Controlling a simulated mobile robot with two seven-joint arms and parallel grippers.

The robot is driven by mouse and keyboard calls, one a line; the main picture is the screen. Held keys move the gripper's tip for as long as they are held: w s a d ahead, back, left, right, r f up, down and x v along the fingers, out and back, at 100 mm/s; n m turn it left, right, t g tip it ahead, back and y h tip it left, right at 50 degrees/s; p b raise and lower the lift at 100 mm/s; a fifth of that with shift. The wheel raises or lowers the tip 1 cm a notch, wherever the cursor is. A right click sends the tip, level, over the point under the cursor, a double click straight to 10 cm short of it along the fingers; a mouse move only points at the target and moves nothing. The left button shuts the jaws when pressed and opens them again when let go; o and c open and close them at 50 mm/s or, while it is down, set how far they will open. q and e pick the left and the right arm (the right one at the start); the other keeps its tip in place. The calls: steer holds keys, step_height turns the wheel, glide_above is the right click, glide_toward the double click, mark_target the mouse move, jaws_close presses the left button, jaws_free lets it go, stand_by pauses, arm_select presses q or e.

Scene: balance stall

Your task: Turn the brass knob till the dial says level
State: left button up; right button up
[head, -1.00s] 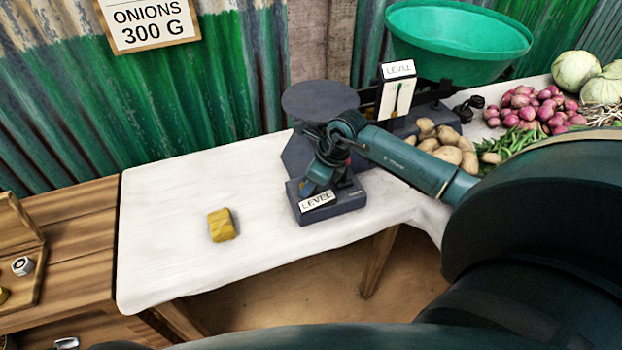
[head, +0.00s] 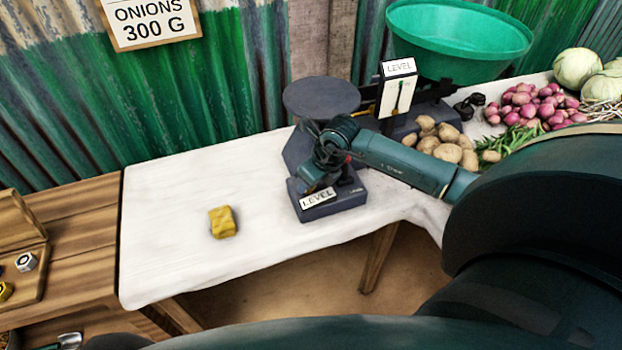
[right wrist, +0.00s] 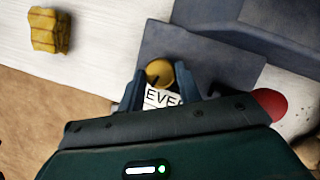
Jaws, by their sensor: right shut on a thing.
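The brass knob (right wrist: 160,72) sits on the dark base block by the white LEVEL label (right wrist: 162,98). My right gripper (right wrist: 157,84) has its fingers on either side of the knob and is shut on it. In the head view my right gripper (head: 318,180) reaches down over the block (head: 345,197), and the knob is hidden there. The dial (head: 396,95) is a white upright card headed LEVEL, with a thin dark pointer and a green mark; they look close together, but are too small to tell if aligned. My left gripper is out of view.
A grey weighing plate (head: 320,97) and a green pan (head: 460,40) stand behind. Potatoes (head: 447,150), onions (head: 535,105) and cabbages (head: 578,72) lie right. A yellow block (head: 223,222) lies on the white cloth (head: 170,190), otherwise clear around it. An open wooden box (head: 35,270) stands left.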

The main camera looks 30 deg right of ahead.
steer(key=o, duration=1)
steer(key=shift+c, duration=0.2)
steer(key=shift+r, duration=0.1)
arm_select(q)
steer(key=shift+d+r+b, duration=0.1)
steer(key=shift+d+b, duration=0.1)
steer(key=shift+b, duration=0.15)
arm_select(e)
steer(key=v, duration=1.3)
steer(key=shift+a, duration=0.1)
